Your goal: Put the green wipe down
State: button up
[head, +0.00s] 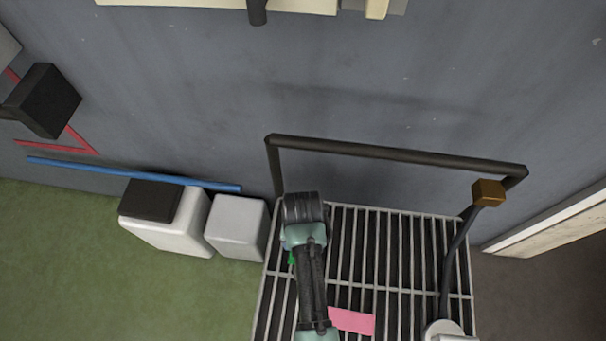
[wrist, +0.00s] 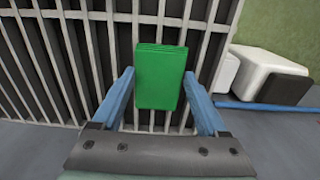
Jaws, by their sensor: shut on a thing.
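The green wipe (wrist: 161,70) is a folded, flat rectangle held between the two blue fingers of my gripper (wrist: 159,88) in the wrist view. Behind it is a slatted metal rack (wrist: 100,60). I cannot tell whether the wipe touches the slats. In the head view only a small bit of the green wipe (head: 291,260) shows at the left side of my arm, over the left part of the rack (head: 400,295). My arm hides the fingers there.
A pink cloth (head: 355,321) lies on the rack. A dark rail (head: 400,152) runs along its back, with a brown block (head: 488,193) on a bent stalk at right. White boxes (head: 236,226) stand left of the rack. Bare slats lie right of my arm.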

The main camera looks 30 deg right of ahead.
jog(key=shift+f, duration=0.15)
jog(key=o, duration=1.1)
notch_tip(320, 180, up, 12)
jog(key=shift+r+p, duration=0.2)
jog(key=shift+p, duration=0.5)
